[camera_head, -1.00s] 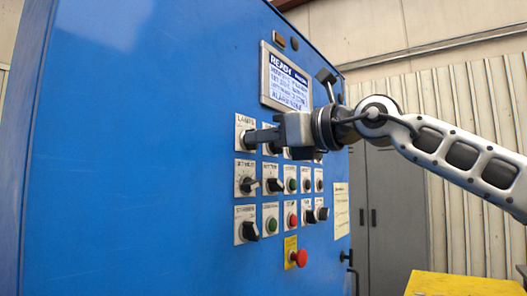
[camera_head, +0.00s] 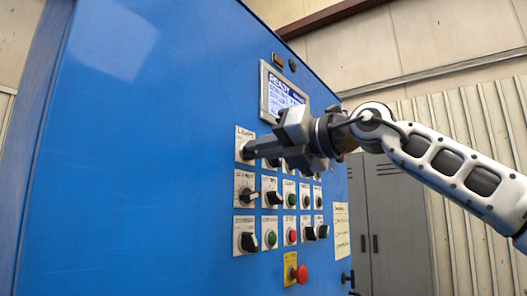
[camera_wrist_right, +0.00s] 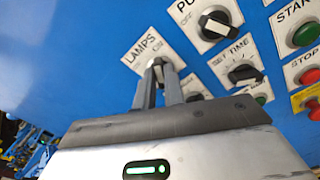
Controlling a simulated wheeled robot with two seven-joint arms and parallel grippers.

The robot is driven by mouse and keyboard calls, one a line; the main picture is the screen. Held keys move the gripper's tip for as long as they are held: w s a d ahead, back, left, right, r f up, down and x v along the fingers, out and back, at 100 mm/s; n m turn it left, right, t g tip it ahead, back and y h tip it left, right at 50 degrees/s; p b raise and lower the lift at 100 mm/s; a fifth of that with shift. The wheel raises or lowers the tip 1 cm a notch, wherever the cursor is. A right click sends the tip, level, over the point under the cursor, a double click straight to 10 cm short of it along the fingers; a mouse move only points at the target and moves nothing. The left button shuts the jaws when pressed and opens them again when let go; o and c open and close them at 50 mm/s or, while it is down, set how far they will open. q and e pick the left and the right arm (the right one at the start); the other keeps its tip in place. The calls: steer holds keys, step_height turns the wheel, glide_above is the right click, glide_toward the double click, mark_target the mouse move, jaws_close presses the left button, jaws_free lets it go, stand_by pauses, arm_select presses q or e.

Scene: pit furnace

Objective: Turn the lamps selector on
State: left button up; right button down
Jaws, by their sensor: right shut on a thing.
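The lamps selector (camera_wrist_right: 156,64) sits on a white plate labelled LAMPS at the top left of the button rows on the blue cabinet. In the head view its plate (camera_head: 244,134) shows above my fingers, and the knob is hidden. My right gripper (camera_head: 250,151) reaches in from the right with its fingertips at this plate. In the right wrist view, the right gripper's fingers (camera_wrist_right: 158,76) are shut on the selector's knob, one on each side. The fingers cover most of the knob, so I cannot tell its exact setting. My left gripper is not in view.
A lit display (camera_head: 283,96) is above the controls. Other selectors and buttons sit close by, including a black selector (camera_wrist_right: 217,24) beside the lamps plate. A red mushroom button (camera_head: 299,274) is at the bottom. The blue panel left of the controls is bare.

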stand_by(0.4)
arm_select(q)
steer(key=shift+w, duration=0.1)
arm_select(e)
steer(key=c, duration=1.5)
jaws_free()
arm_select(q)
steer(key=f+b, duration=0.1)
steer(key=b, duration=0.3)
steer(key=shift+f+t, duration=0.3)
arm_select(e)
steer(key=v, duration=1.6)
steer(key=shift+r, duration=0.1)
